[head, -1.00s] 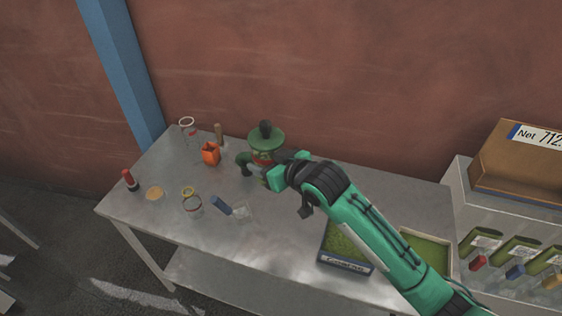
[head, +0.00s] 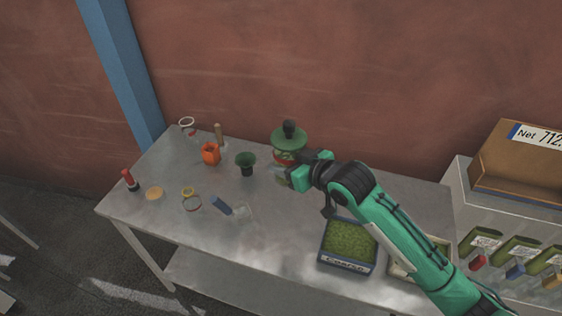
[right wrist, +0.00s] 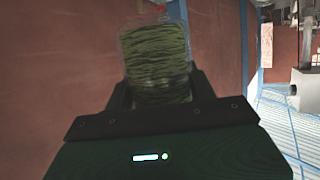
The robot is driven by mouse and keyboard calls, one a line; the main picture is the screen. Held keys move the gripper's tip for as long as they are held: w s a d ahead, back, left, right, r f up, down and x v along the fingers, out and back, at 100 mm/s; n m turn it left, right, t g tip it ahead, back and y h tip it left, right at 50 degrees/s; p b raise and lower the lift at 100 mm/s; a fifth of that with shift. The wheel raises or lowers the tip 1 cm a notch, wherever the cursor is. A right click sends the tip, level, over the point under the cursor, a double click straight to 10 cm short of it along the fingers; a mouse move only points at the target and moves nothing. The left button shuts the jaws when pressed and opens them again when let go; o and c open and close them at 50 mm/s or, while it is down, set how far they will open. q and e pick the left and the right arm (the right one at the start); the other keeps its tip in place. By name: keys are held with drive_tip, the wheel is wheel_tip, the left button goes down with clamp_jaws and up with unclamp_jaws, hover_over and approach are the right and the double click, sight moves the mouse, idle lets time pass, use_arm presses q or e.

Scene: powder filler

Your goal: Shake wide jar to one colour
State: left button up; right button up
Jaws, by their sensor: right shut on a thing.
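The wide jar (head: 281,172) is in my right gripper (head: 288,176) near the back middle of the table. In the right wrist view the clear jar (right wrist: 157,62) stands between the fingers of my right gripper (right wrist: 160,95). Its contents show uneven light and dark green bands, not one even colour. The jar's lower part is hidden by the gripper. My left gripper is not in view.
A dark green funnel-like cup (head: 246,162) and an orange holder (head: 210,154) stand left of the jar. A blue-handled tool (head: 221,205), rings and a red-topped item (head: 130,180) lie further left. A tray of green granules (head: 348,242) is in front right.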

drive_tip(key=a, duration=0.6)
drive_tip(key=d, duration=0.9)
drive_tip(key=a, duration=0.5)
drive_tip(key=shift+d, duration=0.2)
